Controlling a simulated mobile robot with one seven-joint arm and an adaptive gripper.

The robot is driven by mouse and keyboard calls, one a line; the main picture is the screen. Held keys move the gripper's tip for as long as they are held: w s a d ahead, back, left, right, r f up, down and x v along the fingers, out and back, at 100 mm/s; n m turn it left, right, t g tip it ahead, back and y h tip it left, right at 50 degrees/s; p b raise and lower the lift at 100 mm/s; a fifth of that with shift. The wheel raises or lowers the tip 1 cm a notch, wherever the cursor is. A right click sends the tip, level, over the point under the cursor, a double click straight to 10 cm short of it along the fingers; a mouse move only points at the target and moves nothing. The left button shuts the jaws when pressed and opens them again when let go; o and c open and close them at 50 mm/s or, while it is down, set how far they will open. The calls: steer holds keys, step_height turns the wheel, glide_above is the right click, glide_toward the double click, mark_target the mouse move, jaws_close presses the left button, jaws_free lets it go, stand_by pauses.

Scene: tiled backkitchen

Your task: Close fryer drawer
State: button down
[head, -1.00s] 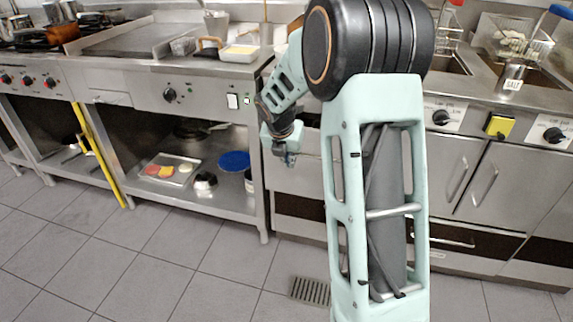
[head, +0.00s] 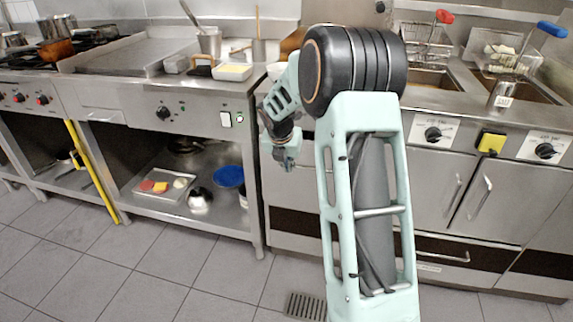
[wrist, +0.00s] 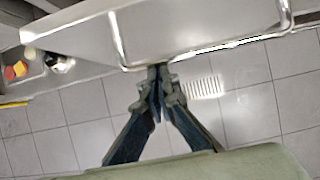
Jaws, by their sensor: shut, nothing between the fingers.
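The fryer unit (head: 432,185) stands at the right in the head view, with steel doors and knobs. A low drawer (head: 480,257) with a bar handle (head: 443,256) sits under the doors, partly hidden behind my arm. I cannot tell how far it stands out. My gripper (head: 284,161) hangs pointing down before the steel front left of my arm. In the wrist view my gripper (wrist: 160,76) is shut and empty, its tips at the lower edge of a broad steel panel (wrist: 185,30). I cannot tell whether they touch. A long bar (wrist: 240,42) runs along that edge at the right.
A steel counter with a griddle (head: 120,55) stands at the left. Its lower shelf holds a tray of food (head: 165,186) and a blue lid (head: 229,176). The tiled floor (head: 150,285) in front is clear, with a drain grate (head: 306,306).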

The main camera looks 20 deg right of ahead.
steer(key=w+d+p, duration=0.3)
steer(key=w+p, duration=0.1)
steer(key=w, duration=0.1)
steer(key=shift+d+r, duration=0.15)
steer(key=shift+d, duration=0.05)
